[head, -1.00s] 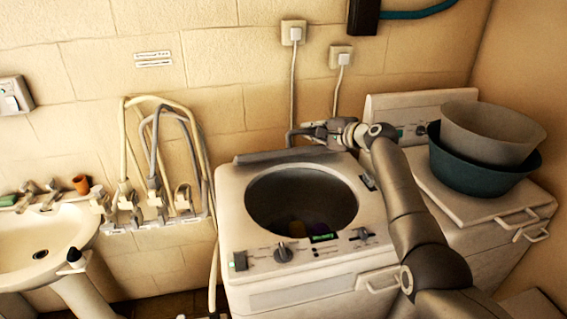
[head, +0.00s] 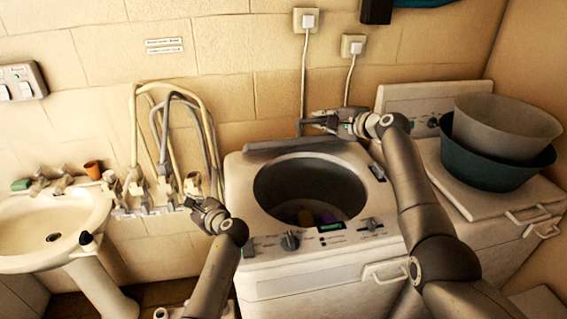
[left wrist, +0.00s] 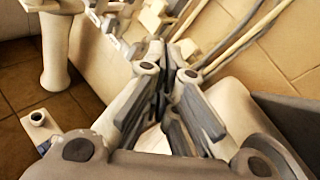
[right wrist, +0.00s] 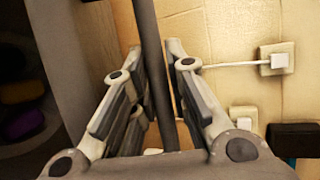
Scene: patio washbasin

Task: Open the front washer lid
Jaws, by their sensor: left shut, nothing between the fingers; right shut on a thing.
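The front washer (head: 262,222) is a white top-loader, its round drum opening uncovered. Its grey lid (head: 300,144) stands raised at the back of the opening, seen nearly edge-on. My right gripper (head: 310,123) is at the lid's upper edge; in the right wrist view the dark lid (right wrist: 154,60) runs between the fingers, which are shut on it. My left gripper (head: 198,207) is shut and empty, left of the washer's front corner. Its closed fingers also show in the left wrist view (left wrist: 167,60).
A second washer (head: 460,205) behind to the right carries a teal basin (head: 480,165) with a grey basin (head: 507,125) in it. Hoses and taps (head: 165,190) line the wall at left, beside a sink (head: 40,222). Coloured items (head: 305,217) lie in the drum.

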